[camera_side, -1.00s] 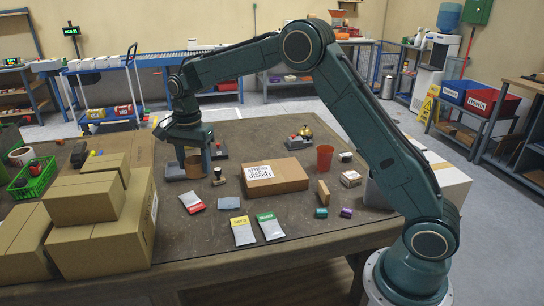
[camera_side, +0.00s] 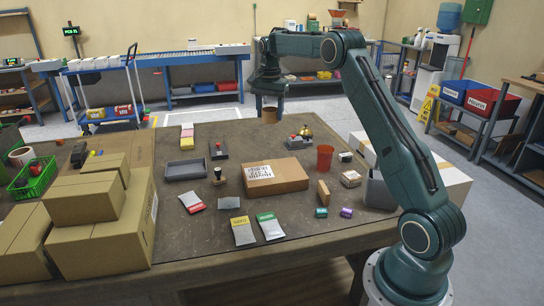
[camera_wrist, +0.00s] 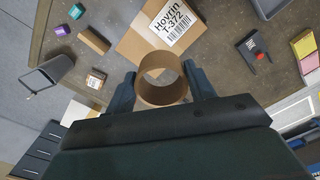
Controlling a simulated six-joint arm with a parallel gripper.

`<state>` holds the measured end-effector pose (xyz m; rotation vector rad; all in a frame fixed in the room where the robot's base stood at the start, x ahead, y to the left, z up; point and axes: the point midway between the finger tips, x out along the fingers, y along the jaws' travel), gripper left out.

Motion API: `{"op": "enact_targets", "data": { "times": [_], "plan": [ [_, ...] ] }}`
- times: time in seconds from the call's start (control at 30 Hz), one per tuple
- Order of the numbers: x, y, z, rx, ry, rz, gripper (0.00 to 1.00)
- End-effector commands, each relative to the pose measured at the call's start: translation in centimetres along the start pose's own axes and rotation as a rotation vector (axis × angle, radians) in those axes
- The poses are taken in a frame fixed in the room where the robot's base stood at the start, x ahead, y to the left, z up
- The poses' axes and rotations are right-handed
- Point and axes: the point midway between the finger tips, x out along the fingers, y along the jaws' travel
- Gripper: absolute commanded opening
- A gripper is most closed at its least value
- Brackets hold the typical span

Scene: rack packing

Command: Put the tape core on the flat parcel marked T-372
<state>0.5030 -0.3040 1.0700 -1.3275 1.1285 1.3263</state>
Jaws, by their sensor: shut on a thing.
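My gripper (camera_side: 269,103) is shut on the tape core (camera_side: 269,116), a brown cardboard ring, and holds it in the air above the far part of the table. In the wrist view the tape core (camera_wrist: 160,80) sits between the two fingers of my gripper (camera_wrist: 161,88). The flat parcel (camera_side: 290,178) is a brown box lying on the table, nearer the side camera than the tape core. Its white label reads Hovrin T-372 in the wrist view, where the parcel (camera_wrist: 134,46) lies beyond the ring. Its top looks bare apart from the label.
A red cup (camera_side: 325,158) stands right of the parcel, and a dark stamp (camera_side: 219,177) stands left of it. A grey tray (camera_side: 186,169) lies farther left. Small boxes, spools and packets surround the parcel. Stacked cartons (camera_side: 100,240) fill the table's left end.

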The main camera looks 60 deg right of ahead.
Motion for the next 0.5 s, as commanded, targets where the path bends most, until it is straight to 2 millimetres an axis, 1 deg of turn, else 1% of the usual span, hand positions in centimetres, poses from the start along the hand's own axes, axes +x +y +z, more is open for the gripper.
{"op": "enact_targets", "data": {
  "times": [0.03, 0.1, 0.3, 0.43, 0.5],
  "plan": [
    [-0.1, 0.3, -0.5, 0.003, 0.000, 0.000, 0.32],
    [-0.1, 0.6, -0.9, 0.004, 0.000, 0.000, 0.32],
    [-0.1, 0.8, -1.1, 0.003, -0.001, 0.001, 0.32],
    [0.6, 0.8, -1.1, 0.003, -0.002, 0.002, 0.32],
    [1.2, 0.8, -1.0, 0.003, -0.002, 0.002, 0.32]
  ]
}}
